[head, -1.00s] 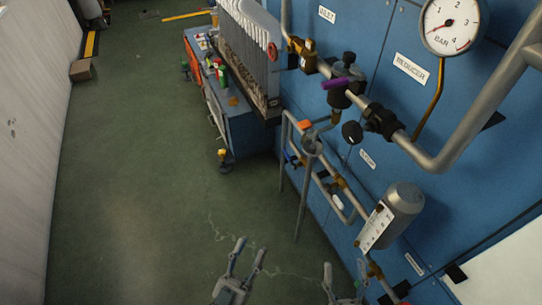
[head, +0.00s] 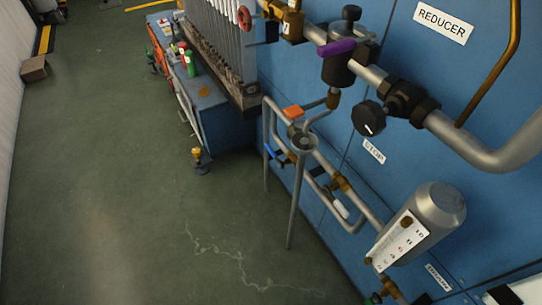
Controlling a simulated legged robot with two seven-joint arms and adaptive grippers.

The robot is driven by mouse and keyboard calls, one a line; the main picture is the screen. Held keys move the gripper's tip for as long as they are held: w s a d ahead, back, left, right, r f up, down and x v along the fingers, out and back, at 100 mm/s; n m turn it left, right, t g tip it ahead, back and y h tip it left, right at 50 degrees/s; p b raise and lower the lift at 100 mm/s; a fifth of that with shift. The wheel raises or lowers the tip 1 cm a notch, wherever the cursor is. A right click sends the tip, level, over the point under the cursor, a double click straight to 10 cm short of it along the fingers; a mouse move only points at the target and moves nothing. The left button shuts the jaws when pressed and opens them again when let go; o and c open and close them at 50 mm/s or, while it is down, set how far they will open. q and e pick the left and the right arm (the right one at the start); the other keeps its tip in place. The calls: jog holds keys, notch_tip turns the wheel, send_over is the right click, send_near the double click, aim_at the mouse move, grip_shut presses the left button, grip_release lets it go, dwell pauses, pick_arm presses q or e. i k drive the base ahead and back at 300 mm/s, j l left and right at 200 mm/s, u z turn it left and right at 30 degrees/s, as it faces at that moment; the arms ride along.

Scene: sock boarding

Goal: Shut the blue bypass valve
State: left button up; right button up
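A small blue valve handle (head: 270,151) sits on the lower pipe loop, left of a brass fitting and below an orange handle. It is small in view and partly overlapped by nearby pipework, and I cannot tell whether that valve is open or shut. No label for it is readable. Neither of my grippers is in view.
The orange handle (head: 292,111), purple handle (head: 337,47) and black knob (head: 368,118) are nearby. A grey cylinder (head: 439,208) with a white scale juts out at right. A blue workbench (head: 226,122) stands behind.

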aim_at(280, 164)
jog(key=i+j+u, duration=0.1)
jog(key=i+j, duration=0.65)
jog(key=j, duration=0.2)
jog(key=i+j+u, duration=0.1)
jog(key=i+j, duration=0.7)
jog(key=j, duration=0.1)
